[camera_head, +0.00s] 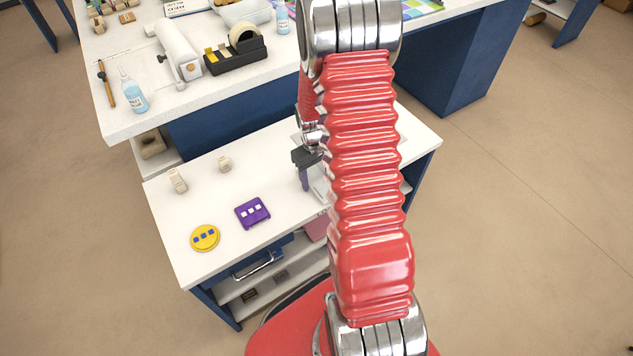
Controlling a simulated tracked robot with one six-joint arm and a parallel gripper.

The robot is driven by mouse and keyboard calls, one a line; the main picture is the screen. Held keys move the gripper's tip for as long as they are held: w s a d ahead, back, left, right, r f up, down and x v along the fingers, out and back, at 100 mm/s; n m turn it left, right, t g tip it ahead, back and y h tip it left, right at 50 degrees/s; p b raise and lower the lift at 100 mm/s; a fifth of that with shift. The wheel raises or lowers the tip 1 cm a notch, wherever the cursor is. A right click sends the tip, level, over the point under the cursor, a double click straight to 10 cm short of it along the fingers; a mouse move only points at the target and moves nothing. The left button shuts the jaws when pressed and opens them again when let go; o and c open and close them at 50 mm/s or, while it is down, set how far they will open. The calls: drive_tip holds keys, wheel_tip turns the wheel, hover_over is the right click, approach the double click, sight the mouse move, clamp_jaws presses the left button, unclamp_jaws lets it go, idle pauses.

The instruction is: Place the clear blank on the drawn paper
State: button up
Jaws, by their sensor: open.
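My gripper (309,181) is low over the right part of the small white-topped table, left of my red arm, which hides much of it. One dark finger shows and the jaws are open. A pale, glassy-looking patch (320,186) shows beside the finger; I cannot tell whether it is the clear blank or whether the gripper touches it. The drawn paper cannot be made out clearly; my arm covers that part of the table.
The small table (212,190) bears a yellow disc (205,237) and a purple square piece (252,212), both with small squares on them, and two beige blocks (177,180). A larger bench (155,108) with a bottle (132,92) and tape dispenser (236,55) stands behind.

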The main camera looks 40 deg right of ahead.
sight(317, 180)
drive_tip(key=shift+c, duration=0.4)
drive_tip(key=c, duration=1.2)
drive_tip(key=shift+o, duration=0.2)
wheel_tip(317, 180, up, 10)
idle(0.4)
